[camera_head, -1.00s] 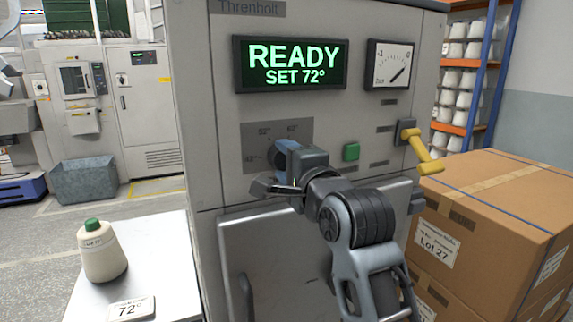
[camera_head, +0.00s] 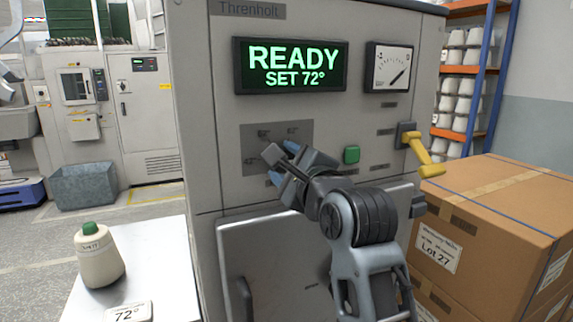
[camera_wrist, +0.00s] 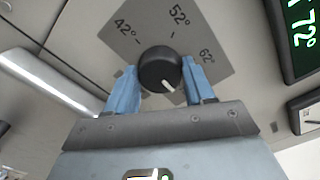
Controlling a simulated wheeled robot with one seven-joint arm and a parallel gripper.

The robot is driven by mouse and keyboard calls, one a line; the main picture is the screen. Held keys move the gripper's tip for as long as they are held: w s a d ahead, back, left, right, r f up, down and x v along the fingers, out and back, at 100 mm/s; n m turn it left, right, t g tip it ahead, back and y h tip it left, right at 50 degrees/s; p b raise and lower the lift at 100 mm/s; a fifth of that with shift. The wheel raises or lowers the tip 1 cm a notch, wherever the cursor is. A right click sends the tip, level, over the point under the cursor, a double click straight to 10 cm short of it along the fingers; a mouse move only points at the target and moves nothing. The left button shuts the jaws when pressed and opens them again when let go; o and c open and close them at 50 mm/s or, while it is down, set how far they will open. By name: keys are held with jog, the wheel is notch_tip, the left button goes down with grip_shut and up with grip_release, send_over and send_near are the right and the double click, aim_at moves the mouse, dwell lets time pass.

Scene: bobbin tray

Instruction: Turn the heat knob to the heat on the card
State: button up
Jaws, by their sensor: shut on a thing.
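The black round heat knob (camera_wrist: 159,67) shows in the wrist view between the two blue fingers of my gripper (camera_wrist: 160,85). The fingers are shut on its sides. Its white pointer line aims down and slightly right, clockwise past the 62° mark. The dial plate (camera_wrist: 215,35) shows 42°, 52° and 62°; no 72° mark is visible there. In the head view my gripper (camera_head: 281,158) covers the knob. The card (camera_head: 128,312) on the white table reads 72°. The green display (camera_head: 291,66) reads READY, SET 72°.
A green button (camera_head: 351,155) and a yellow lever (camera_head: 424,154) are on the panel right of the dial. A gauge (camera_head: 389,67) sits beside the display. A thread cone (camera_head: 98,262) stands on the white table (camera_head: 160,245). Cardboard boxes (camera_head: 500,200) stand at right.

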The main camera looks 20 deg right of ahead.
jog(key=o, duration=1)
jog(key=s+b, duration=0.1)
jog(key=s, duration=0.6)
jog(key=shift+s+b, duration=0.35)
jog(key=shift+s, duration=0.05)
